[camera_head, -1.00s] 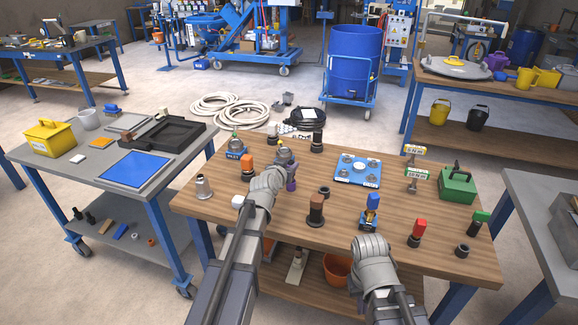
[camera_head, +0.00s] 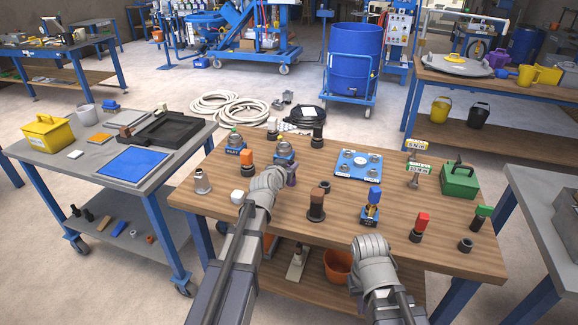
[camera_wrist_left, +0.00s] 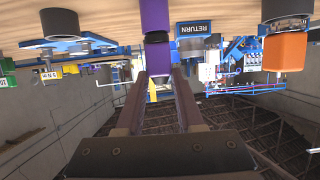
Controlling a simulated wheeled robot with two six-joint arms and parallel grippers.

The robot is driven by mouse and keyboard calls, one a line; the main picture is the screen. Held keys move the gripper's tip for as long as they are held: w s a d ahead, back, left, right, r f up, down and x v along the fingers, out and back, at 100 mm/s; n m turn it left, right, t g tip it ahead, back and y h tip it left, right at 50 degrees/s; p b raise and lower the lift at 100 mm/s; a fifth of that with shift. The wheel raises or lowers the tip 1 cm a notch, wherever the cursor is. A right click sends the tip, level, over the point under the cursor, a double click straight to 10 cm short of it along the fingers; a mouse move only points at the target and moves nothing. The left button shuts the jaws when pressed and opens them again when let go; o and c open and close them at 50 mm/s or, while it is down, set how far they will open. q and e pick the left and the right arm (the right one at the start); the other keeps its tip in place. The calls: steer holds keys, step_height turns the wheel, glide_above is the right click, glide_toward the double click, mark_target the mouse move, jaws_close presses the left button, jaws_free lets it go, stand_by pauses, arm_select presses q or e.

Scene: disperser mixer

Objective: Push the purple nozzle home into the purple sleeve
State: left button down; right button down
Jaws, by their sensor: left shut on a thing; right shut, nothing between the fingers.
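In the left wrist view, which shows the bench upside down at the top, the purple sleeve (camera_wrist_left: 155,15) stands on the bench top. The purple nozzle (camera_wrist_left: 157,60) is in line with it, between the fingers of my left gripper (camera_wrist_left: 160,82), which is shut on it.
An orange-topped fitting (camera_head: 246,158) and blue-based fixtures (camera_head: 284,151) stand near my left gripper. A brown-topped post (camera_head: 316,205) is to its right. A blue plate (camera_head: 358,165), a blue-topped valve (camera_head: 373,200) and a green box (camera_head: 460,181) stand farther right.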

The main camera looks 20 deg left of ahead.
arm_select(q)
steer(key=shift+f, duration=0.2)
steer(key=shift+c, duration=2.3)
jaws_free()
steer(key=p+v, duration=0.2)
steer(key=v, duration=0.5)
steer(key=shift+s+r+p, duration=0.15)
steer(key=shift+s+p, duration=0.15)
steer(key=shift+s, duration=0.05)
steer(key=shift+s, duration=0.1)
